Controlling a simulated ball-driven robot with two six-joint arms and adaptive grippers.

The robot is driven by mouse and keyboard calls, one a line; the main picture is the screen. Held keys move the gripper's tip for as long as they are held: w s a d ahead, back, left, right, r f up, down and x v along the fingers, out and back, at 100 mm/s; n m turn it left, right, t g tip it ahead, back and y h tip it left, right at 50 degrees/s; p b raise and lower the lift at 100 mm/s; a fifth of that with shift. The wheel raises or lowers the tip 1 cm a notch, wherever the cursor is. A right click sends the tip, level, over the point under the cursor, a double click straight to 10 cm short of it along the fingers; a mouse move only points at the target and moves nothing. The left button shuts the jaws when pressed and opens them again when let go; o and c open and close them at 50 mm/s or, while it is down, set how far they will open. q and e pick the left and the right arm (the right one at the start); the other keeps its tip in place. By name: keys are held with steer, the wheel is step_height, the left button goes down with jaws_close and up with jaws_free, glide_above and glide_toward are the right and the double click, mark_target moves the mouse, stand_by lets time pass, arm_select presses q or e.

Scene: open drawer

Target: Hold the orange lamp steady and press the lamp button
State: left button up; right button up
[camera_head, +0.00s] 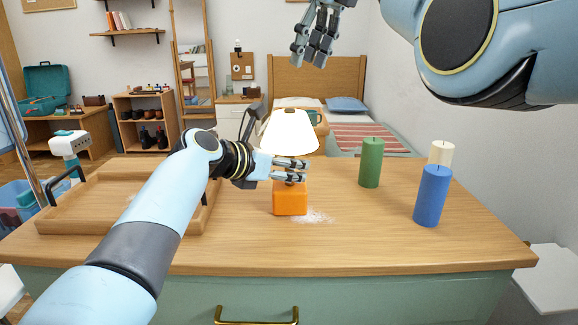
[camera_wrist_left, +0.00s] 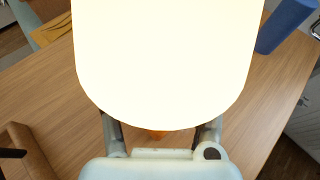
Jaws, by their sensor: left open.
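The lamp has a lit cream-white shade (camera_head: 289,133) and an orange block base (camera_head: 290,200), standing upright on the wooden dresser top. My left gripper (camera_head: 290,171) is open at the stem, just under the shade and above the base. In the left wrist view the shade (camera_wrist_left: 165,60) hides the fingertips; a finger shows on each side, with a sliver of orange base (camera_wrist_left: 157,134) between them. Contact with the stem cannot be told. I cannot make out the lamp button. My right gripper (camera_head: 308,62) hangs high above the dresser, empty, its fingers apart.
A green candle (camera_head: 371,163), a blue candle (camera_head: 432,196) and a cream candle (camera_head: 441,152) stand right of the lamp. A wooden tray (camera_head: 110,222) with dark handles lies left. White powder (camera_head: 312,216) lies beside the base. The dresser top (camera_head: 370,225) is clear at front right.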

arm_select(q)
steer(key=shift+w+d+f, duration=0.15)
steer(key=shift+w+d, duration=0.05)
jaws_close()
stand_by(0.3)
arm_select(e)
jaws_close()
stand_by(1.4)
